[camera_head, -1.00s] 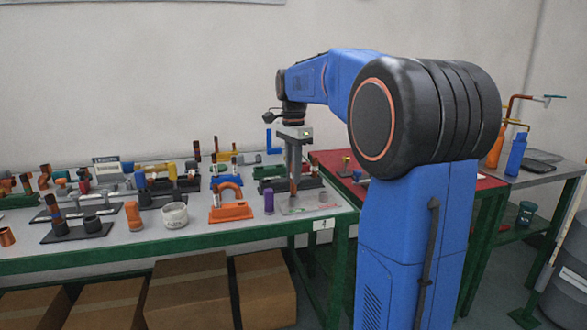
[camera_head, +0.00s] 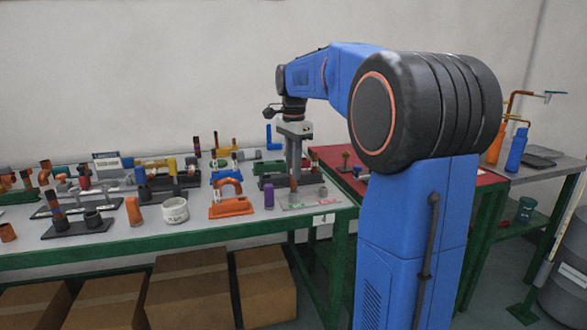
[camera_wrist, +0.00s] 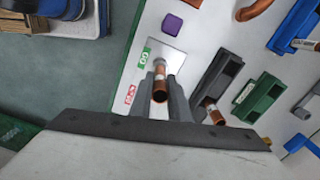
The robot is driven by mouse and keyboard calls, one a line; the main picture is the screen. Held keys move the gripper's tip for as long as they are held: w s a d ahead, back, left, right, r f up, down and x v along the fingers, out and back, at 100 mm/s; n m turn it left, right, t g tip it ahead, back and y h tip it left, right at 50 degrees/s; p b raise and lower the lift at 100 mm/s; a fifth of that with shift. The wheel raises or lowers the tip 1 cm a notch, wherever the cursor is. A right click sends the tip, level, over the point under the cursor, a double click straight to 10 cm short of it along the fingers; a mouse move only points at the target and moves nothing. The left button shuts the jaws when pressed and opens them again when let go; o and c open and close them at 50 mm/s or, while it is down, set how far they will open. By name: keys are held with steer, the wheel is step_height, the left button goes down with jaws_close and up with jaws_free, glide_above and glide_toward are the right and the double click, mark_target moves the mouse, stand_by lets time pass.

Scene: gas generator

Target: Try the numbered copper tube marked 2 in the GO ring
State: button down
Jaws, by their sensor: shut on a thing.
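My gripper (camera_head: 294,186) points straight down over the right end of the green-framed table. Its fingers also show in the wrist view (camera_wrist: 161,92), shut on a copper tube (camera_wrist: 160,80) held between them. No number on the tube can be read. Below it is a pale gauge plate (camera_head: 312,201) with a green GO label (camera_wrist: 143,58) and a red label (camera_wrist: 131,94). The tube is beside the GO label in the wrist view. The GO ring is hidden by the fingers and tube, so I cannot tell whether the tube is in it.
A purple piece (camera_head: 269,196) and an orange fixture (camera_head: 232,207) stand left of the plate. A green block (camera_wrist: 258,98) lies behind it. A white cup (camera_head: 174,211) and several pipe fittings fill the table further left. A red-topped table (camera_head: 400,190) adjoins at right.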

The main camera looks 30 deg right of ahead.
steer(key=shift+f, duration=1.5)
steer(key=shift+r, duration=0.15)
stand_by(0.7)
steer(key=shift+r, duration=1.5)
steer(key=shift+r, duration=2)
